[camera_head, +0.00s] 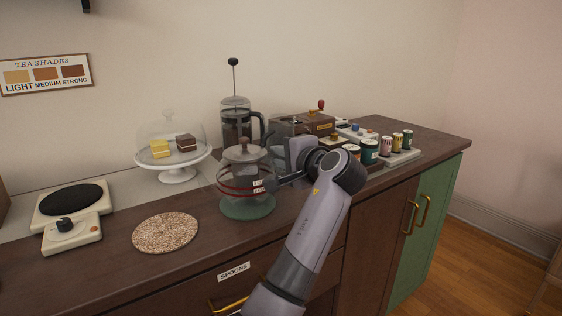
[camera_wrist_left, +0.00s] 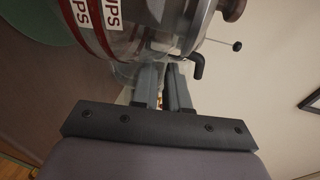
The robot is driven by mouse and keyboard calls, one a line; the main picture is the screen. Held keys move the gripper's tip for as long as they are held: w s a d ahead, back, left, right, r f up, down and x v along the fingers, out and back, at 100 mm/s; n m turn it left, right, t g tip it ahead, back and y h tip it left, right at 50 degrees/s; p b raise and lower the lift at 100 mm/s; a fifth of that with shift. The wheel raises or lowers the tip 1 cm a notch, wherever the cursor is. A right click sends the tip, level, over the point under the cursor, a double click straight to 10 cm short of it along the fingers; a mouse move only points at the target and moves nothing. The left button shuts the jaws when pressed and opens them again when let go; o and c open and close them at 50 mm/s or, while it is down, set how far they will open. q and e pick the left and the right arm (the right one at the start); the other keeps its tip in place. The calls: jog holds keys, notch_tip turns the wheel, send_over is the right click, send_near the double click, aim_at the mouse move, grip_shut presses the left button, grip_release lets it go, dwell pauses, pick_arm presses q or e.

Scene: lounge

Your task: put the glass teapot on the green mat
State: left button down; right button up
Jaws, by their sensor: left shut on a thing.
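The glass teapot (camera_head: 238,173) has a dark lid with a knob, red bands and white labels. It looks upright in the head view, directly over the round green mat (camera_head: 247,212). I cannot tell whether its base touches the mat. My left gripper (camera_head: 275,178) is at the teapot's right side, shut on its handle. In the left wrist view, the gripper fingers (camera_wrist_left: 166,88) close by the teapot (camera_wrist_left: 128,28), and the green mat (camera_wrist_left: 38,18) shows at the upper left. The handle is mostly hidden. My right gripper is out of view.
A woven mat (camera_head: 165,233) and a hot plate (camera_head: 72,203) lie to the left. A domed cake stand (camera_head: 178,173) and a French press (camera_head: 236,118) stand behind. A wooden box (camera_head: 300,125) and several tins (camera_head: 370,151) are at the right. The counter's front strip is clear.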

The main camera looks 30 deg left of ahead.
pick_arm(q)
jog(key=shift+f, duration=0.4)
jog(key=c, duration=1.1)
grip_release()
jog(key=shift+f, duration=0.1)
jog(key=shift+c, duration=0.2)
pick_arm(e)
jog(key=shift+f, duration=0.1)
